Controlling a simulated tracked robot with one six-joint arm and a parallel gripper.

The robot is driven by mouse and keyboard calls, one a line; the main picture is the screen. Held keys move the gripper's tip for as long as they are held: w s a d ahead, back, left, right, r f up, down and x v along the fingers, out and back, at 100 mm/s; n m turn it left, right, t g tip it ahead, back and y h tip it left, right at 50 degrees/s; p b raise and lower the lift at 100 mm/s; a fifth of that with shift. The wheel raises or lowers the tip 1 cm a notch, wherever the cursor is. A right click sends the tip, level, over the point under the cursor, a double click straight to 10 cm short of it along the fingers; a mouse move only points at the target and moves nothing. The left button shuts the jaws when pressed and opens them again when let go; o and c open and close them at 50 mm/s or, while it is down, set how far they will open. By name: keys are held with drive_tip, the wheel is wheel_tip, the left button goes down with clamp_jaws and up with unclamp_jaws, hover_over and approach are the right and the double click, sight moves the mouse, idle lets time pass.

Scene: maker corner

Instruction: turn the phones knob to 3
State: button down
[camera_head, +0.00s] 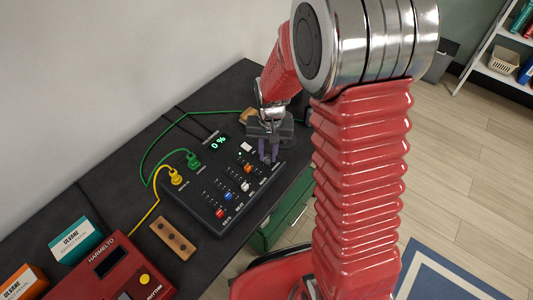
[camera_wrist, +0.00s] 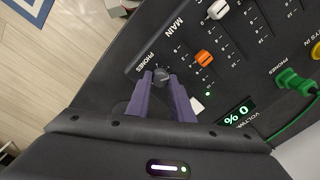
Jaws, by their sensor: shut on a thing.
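The phones knob (camera_wrist: 161,76) is a small dark round knob at the mixer's corner, beside the printed word PHONES in the wrist view. My gripper (camera_wrist: 162,80) has its two purple fingers shut on the knob, one on each side. In the head view my gripper (camera_head: 268,156) reaches down to the right end of the black mixer (camera_head: 205,197), and the fingers mostly hide the knob there. I cannot read the scale around the knob or which number it points to.
The mixer carries several sliders, including an orange one (camera_wrist: 203,58) near the knob, and a display (camera_head: 218,143) reading 0 %. Green (camera_head: 193,160) and yellow (camera_head: 176,177) plugs stand at its back. A red box (camera_head: 100,270) and a wooden block (camera_head: 173,239) lie to the left.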

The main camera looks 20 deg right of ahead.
sight(270, 157)
drive_tip(key=shift+s+f, duration=0.2)
drive_tip(key=shift+s, duration=0.1)
drive_tip(key=c, duration=1.9)
unclamp_jaws()
drive_tip(key=o, duration=0.3)
drive_tip(key=shift+w+r, duration=0.15)
drive_tip(key=shift+w, duration=0.05)
drive_tip(key=shift+o, duration=0.2)
drive_tip(key=shift+r, duration=0.1)
wheel_tip(270, 157, up, 14)
drive_tip(key=shift+d+f, duration=0.25)
